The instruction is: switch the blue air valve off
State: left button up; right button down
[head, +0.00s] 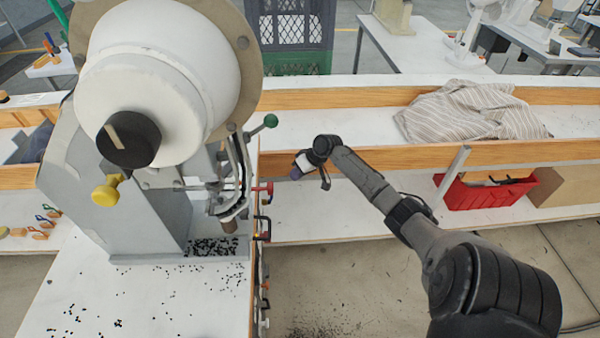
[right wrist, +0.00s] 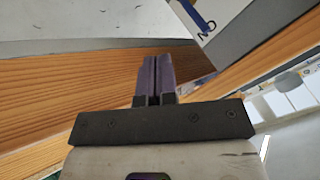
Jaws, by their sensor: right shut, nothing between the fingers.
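My right gripper (head: 297,172) is to the right of the press table's side edge, above the lower shelf area. In the right wrist view its two purple fingers (right wrist: 156,72) are together with nothing between them. A white plate with a blue bar and dark letters (right wrist: 198,14) shows at the top of that view, beyond the fingers and apart from them. I cannot tell whether the blue bar is the valve or its marking. Small red-handled fittings (head: 263,237) line the table's right edge in the head view. My left gripper is out of view.
The eyelet press (head: 165,90) stands left, with a green-knobbed lever (head: 270,121) reaching right. Black eyelets lie scattered on its white table (head: 150,300). A red bin (head: 485,192) and striped cloth (head: 470,112) are right. Wooden bench edges (right wrist: 65,95) lie close around the gripper.

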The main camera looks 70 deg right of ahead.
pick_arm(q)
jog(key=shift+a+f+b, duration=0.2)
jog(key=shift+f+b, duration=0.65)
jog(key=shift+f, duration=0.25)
pick_arm(e)
jog(key=w+a+f, duration=0.4)
jog(key=shift+w+a, duration=0.35)
jog(key=shift+a, duration=0.05)
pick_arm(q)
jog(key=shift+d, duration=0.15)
